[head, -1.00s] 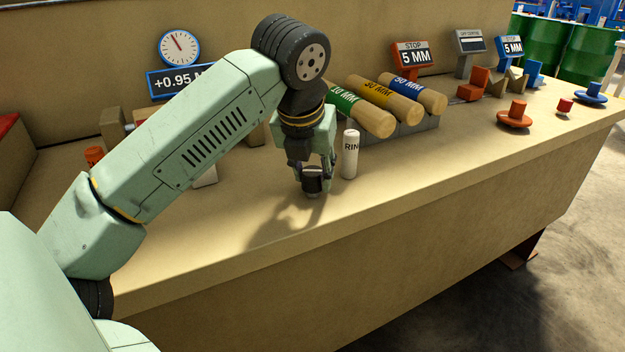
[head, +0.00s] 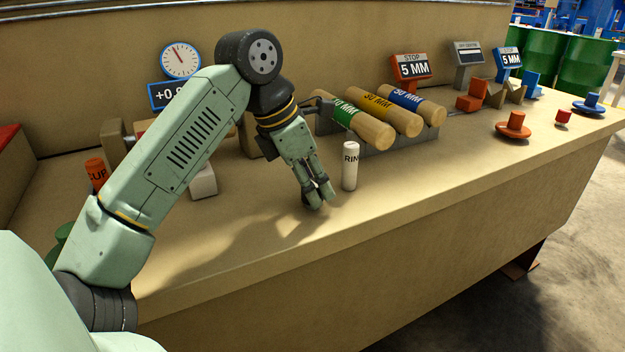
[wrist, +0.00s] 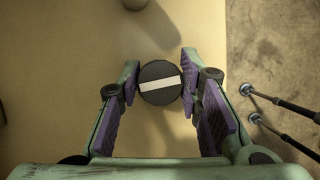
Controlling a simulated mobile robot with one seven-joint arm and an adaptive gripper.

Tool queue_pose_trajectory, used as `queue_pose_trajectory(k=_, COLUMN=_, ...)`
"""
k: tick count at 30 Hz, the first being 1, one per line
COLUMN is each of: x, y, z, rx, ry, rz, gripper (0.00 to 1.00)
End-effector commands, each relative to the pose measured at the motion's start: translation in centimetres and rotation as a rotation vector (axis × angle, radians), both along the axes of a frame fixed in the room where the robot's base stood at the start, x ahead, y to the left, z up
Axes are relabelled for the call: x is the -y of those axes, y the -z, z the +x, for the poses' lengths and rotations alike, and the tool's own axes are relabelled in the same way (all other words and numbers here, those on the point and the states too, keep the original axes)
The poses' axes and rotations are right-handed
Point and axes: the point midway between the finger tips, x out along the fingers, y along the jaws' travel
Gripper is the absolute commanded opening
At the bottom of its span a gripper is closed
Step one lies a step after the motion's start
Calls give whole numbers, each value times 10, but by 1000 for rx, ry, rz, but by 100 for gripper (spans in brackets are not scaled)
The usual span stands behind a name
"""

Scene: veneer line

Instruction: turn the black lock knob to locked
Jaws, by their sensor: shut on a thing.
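The black lock knob (wrist: 160,97) is round with a white bar across its top, seen in the wrist view. The bar lies nearly level across the picture, its right end slightly higher. My gripper (wrist: 159,84) has its purple pads on the left and right sides of the knob and is shut on it. In the head view my gripper (head: 319,201) is low at the bench top, leaning, with its fingers hiding most of the knob. No lock marking is readable in either view.
A white cylinder marked "RIN" (head: 349,167) stands close to the right of my fingers. Green-, yellow- (head: 384,111) and blue-banded rollers lie behind it. A white block (head: 203,182) sits to the left. The bench (head: 255,235) is clear in front, up to its edge.

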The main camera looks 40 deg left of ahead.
Motion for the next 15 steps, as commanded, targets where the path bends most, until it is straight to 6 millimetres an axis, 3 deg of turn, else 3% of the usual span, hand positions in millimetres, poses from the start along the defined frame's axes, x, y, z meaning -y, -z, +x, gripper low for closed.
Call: queue_pose_trajectory(k=15, x=0, y=-1, z=0, rx=1, ry=163, rz=1, gripper=4)
